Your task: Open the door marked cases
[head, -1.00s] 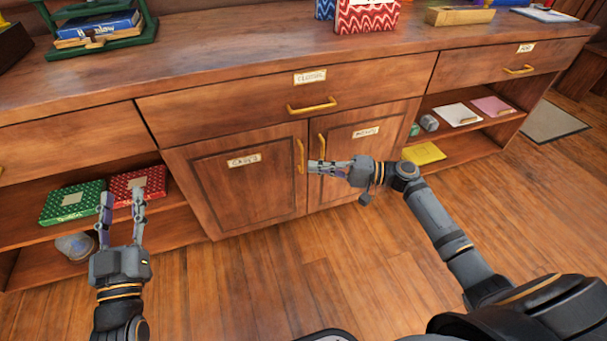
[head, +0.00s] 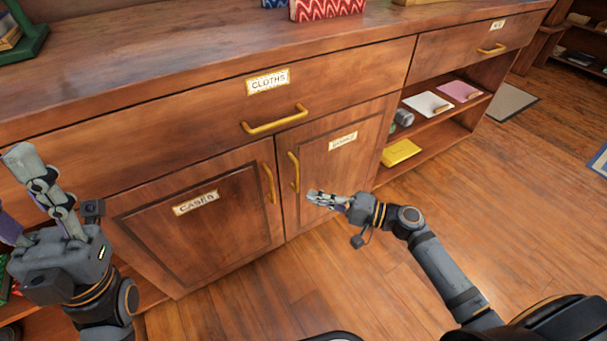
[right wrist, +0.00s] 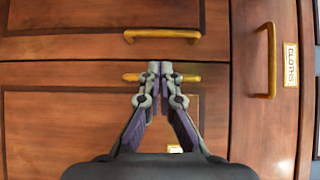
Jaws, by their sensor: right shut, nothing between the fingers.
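The door marked cases (head: 235,240) is the left of two wooden cabinet doors and is shut. Its label (head: 196,202) is near the top. Its brass handle (head: 269,183) stands upright near the right edge; it also shows in the right wrist view (right wrist: 162,35). My right gripper (head: 311,196) is shut and empty, in front of the right-hand door, right of the cases handle. In the right wrist view its fingertips (right wrist: 160,69) hide the middle of the right-hand door's handle (right wrist: 190,78); contact cannot be told. My left gripper (head: 12,190) is open at the far left.
The right-hand door (head: 335,165) is shut, its label blurred. A drawer marked cloths (head: 350,78) with a brass handle (head: 275,120) lies above both doors. An open shelf (head: 440,130) with papers is at the right. The wooden floor in front is clear.

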